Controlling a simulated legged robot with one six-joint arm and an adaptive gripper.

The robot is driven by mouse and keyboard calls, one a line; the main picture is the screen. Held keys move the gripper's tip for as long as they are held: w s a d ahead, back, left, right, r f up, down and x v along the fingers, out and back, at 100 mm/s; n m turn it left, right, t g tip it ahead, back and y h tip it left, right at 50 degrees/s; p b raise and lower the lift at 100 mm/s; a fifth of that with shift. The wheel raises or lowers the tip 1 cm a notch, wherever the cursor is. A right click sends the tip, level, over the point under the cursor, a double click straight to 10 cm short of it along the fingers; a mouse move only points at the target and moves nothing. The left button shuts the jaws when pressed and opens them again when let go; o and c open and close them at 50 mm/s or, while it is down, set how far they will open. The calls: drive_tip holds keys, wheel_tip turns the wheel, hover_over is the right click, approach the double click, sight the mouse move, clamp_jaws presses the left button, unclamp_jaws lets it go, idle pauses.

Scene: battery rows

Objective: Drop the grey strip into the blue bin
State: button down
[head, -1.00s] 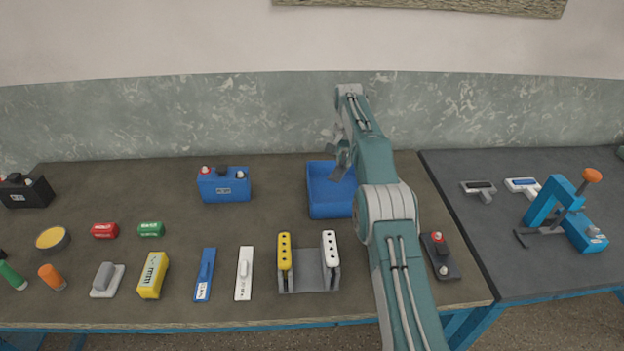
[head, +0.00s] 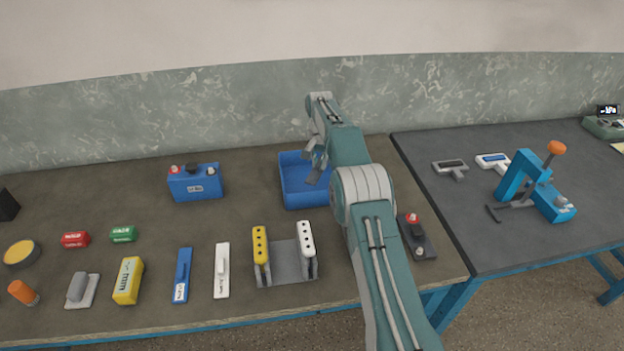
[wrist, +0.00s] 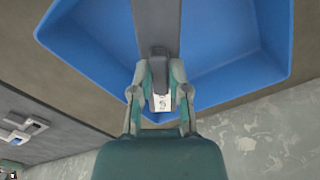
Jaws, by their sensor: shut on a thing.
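My gripper (wrist: 160,80) is shut on the grey strip (wrist: 158,25), a long dark grey bar with a white label near the jaws in the wrist view. The strip extends from the jaws across the inside of the blue bin (wrist: 85,25) in that view, and its far end runs out of frame. In the head view the blue bin (head: 293,190) stands on the brown bench, and my gripper (head: 318,160) is above it. My arm covers the bin's right side. The strip is hard to make out there.
A blue battery (head: 195,184) stands left of the bin. A grey holder with yellow and white strips (head: 285,262) stands in front. Several small items lie further left. A dark block with a red terminal (head: 418,237) is right of my arm. A blue press (head: 535,185) stands on the right-hand bench.

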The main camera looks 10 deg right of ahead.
drive_tip(key=shift+d, duration=0.35)
drive_tip(key=c, duration=0.6)
unclamp_jaws()
drive_tip(key=shift+d, duration=0.1)
drive_tip(key=shift+o, duration=0.3)
drive_tip(key=shift+a, duration=0.95)
drive_tip(key=shift+d+r, duration=0.15)
drive_tip(key=shift+r, duration=0.3)
wheel_tip(320, 180, up, 4)
drive_tip(key=shift+w+d+r, duration=0.1)
drive_tip(key=shift+d+r, duration=0.05)
drive_tip(key=shift+a+r, duration=0.65)
drive_tip(key=shift+r, duration=0.3)
drive_tip(key=shift+d+r, duration=0.1)
drive_tip(key=shift+d, duration=0.25)
